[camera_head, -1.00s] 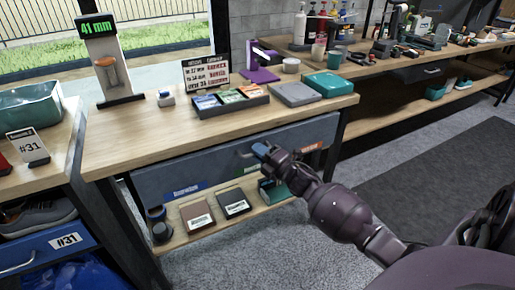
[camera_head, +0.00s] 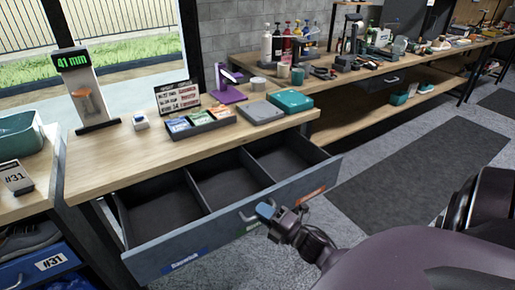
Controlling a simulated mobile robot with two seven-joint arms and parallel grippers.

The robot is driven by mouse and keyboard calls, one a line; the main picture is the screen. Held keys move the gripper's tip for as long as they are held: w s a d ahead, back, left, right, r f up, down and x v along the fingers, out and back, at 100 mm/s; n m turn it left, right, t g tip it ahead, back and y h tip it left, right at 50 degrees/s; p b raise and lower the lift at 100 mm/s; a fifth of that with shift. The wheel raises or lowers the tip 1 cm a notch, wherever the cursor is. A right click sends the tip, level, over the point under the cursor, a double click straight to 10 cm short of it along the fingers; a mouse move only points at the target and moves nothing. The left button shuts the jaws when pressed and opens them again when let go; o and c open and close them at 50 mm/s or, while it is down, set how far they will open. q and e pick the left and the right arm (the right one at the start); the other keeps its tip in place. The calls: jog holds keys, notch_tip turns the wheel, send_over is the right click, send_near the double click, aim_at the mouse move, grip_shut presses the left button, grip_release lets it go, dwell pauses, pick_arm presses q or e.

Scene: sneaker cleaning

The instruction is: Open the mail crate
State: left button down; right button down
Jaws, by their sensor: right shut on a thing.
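A wide blue-grey drawer (camera_head: 215,232) under the wooden table (camera_head: 105,167) stands pulled far out. Its inside has three dark compartments, which look empty. Coloured labels run along its front. Nothing in view is plainly marked as a mail crate. My right gripper (camera_head: 264,211) is at the middle of the drawer front, shut on the drawer's metal handle (camera_head: 246,217). The gripper's fingers partly hide the handle. My left gripper is not in view.
Floor at right is clear.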

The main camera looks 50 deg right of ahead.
jog(key=shift+s+a, duration=0.15)
jog(key=shift+s, duration=0.35)
jog(key=c, duration=1.5)
grip_release()
jog(key=shift+o, duration=0.2)
jog(key=v, duration=1)
jog(key=shift+s, duration=0.4)
